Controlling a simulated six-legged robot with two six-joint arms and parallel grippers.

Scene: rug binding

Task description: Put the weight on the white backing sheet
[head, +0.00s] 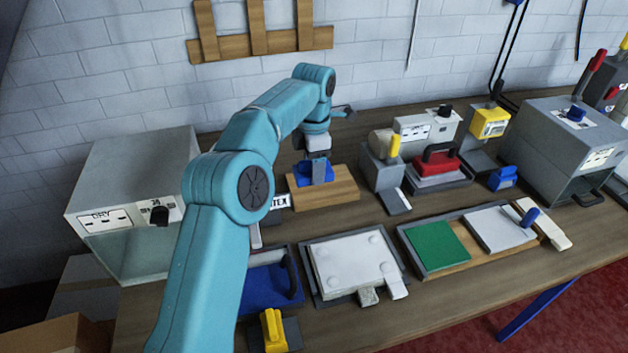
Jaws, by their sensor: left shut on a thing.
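My left gripper (317,172) points down over a wooden block (335,193) at the middle back of the table. It is shut on a small blue piece (303,176) at the block's top; the fingers partly hide it. A red block with a black handle (436,164), perhaps the weight, stands on a grey base right of the gripper, apart from it. A white sheet (352,264) with pale round spots near its corners lies in a dark tray at the front middle. A plain white sheet (497,229) lies beside a green sheet (436,245) in the right tray. I cannot tell which is the backing sheet.
A grey box labelled DRY (130,190) stands at the left, another grey machine (560,140) at the right. A blue tray (270,287) and a yellow-handled tool (273,328) are at the front. Grey devices (381,172) crowd the back beside the red block.

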